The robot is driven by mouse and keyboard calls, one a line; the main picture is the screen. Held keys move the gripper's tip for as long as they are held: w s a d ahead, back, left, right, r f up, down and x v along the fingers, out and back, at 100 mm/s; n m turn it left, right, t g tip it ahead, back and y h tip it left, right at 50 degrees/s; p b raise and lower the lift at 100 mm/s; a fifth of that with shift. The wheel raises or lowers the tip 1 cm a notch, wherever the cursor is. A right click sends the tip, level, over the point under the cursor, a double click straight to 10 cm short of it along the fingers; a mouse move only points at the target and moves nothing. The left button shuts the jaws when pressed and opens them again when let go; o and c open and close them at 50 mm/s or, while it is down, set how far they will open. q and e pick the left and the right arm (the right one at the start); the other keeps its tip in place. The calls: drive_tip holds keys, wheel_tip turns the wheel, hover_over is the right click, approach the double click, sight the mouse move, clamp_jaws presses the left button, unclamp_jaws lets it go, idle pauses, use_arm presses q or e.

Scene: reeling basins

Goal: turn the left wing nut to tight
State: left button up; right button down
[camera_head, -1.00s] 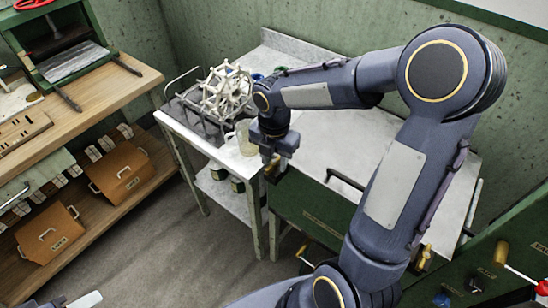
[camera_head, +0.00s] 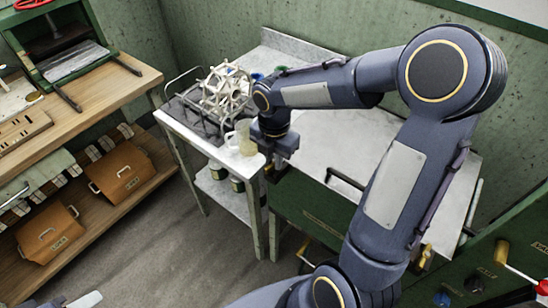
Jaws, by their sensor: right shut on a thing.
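The left wing nut (camera_head: 268,170) is a small brass-coloured piece at the left front corner of the green-fronted basin bench (camera_head: 312,215). My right gripper (camera_head: 272,166) comes down over it from above and is shut on it. The gripper hides most of the nut, so its angle is hard to read. Another brass fitting (camera_head: 425,256) shows farther right on the bench front, beside my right arm. A dark and pale piece at the bottom left edge looks like my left gripper (camera_head: 84,299); its jaws cannot be made out.
A glass jug (camera_head: 244,138) stands close left of my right gripper on a pale side table (camera_head: 200,138). A pale spoked reel (camera_head: 226,92) sits behind it. A black handle (camera_head: 345,180) sticks up at the bench's front edge. Wooden shelves with orange boxes (camera_head: 118,175) stand left.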

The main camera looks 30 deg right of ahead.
drive_tip(key=m, duration=0.4)
drive_tip(key=shift+b, duration=0.3)
drive_tip(key=m, duration=0.4)
drive_tip(key=shift+m+b, duration=0.3)
drive_tip(key=shift+m, duration=0.1)
drive_tip(key=m, duration=0.4)
drive_tip(key=shift+b, duration=0.3)
drive_tip(key=shift+m, duration=2)
drive_tip(key=shift+r, duration=0.1)
drive_tip(key=c, duration=1.4)
unclamp_jaws()
drive_tip(key=shift+o, duration=0.2)
